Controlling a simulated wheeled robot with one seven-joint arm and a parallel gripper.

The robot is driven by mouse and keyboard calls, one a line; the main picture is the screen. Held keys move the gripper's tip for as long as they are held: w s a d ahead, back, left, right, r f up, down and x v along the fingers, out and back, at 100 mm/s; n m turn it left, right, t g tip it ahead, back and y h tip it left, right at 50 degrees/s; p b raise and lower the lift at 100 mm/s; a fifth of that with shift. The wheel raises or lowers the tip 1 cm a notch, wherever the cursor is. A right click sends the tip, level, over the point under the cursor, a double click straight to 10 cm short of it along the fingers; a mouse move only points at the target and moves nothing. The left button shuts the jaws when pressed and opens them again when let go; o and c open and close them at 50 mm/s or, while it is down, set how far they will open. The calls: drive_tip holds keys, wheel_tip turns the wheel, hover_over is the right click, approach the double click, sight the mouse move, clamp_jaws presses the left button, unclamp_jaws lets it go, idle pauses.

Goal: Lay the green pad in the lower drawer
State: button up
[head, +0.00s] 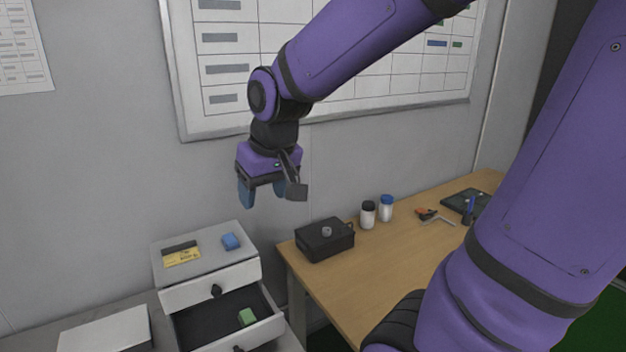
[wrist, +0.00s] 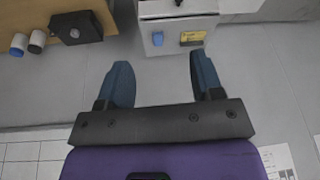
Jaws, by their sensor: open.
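The green pad (head: 247,317) lies inside the open lower drawer (head: 265,330), towards its right side. The drawer is pulled out of a small grey cabinet (head: 245,254), and its dark inner floor shows. The upper drawer (head: 210,285) with a black knob is shut. My gripper (head: 264,198) is open and empty, raised in the air above and behind the cabinet's right side, apart from the pad. In the wrist view both blue fingers of my gripper (wrist: 158,75) are spread with nothing between them. The green pad is not visible there.
A blue block (head: 231,241) and a yellow label (head: 182,257) are on the cabinet top. A black box (head: 325,239) and two capped jars (head: 368,214) stand on the wooden table (head: 400,265) to the right. A whiteboard (head: 225,125) hangs on the wall behind.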

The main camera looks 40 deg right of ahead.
drive_tip(key=s+r+t, duration=0.1)
drive_tip(key=s+r, duration=0.4)
drive_tip(key=s, duration=0.7)
drive_tip(key=shift+d+r+n+t, duration=0.25)
drive_tip(key=shift+r+n+t, duration=0.05)
drive_tip(key=shift+r, duration=0.1)
idle(0.4)
